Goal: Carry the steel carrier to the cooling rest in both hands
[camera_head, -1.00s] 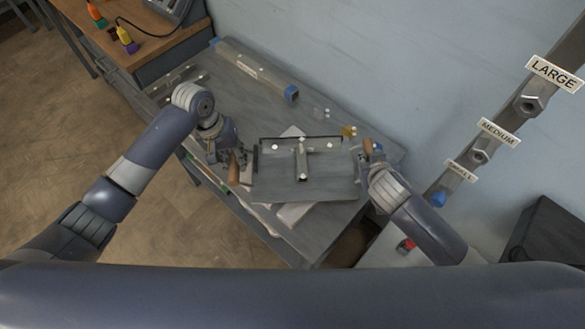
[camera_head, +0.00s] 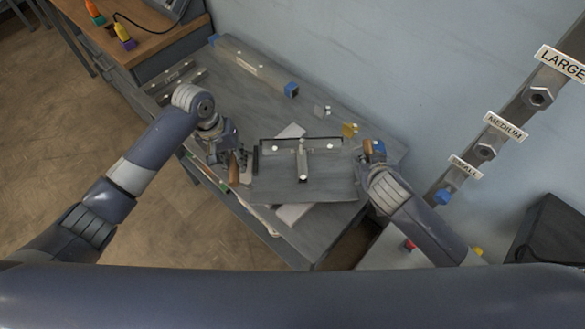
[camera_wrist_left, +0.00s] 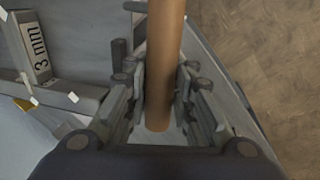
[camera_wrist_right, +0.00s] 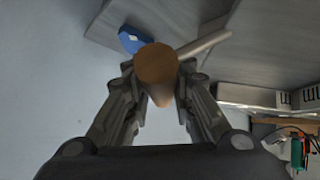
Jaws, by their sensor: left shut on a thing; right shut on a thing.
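The steel carrier (camera_head: 330,187) is a flat grey plate with a T-shaped metal piece (camera_head: 302,162) on it and a wooden handle at each side. It looks level over the bench; I cannot tell its exact height. My left gripper (camera_head: 233,163) is shut on the left wooden handle (camera_wrist_left: 164,70). My right gripper (camera_head: 373,152) is shut on the right wooden handle (camera_wrist_right: 156,64), seen end-on in the right wrist view. I cannot say surely which thing is the cooling rest.
The grey bench (camera_head: 240,105) lies beneath and behind the carrier. A long blue-ended beam (camera_head: 255,68) lies along its back. Dark rails (camera_head: 175,82) lie at the far left. A wall rack at right carries LARGE, MEDIUM and SMALL labels. A wooden table (camera_head: 150,30) stands beyond.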

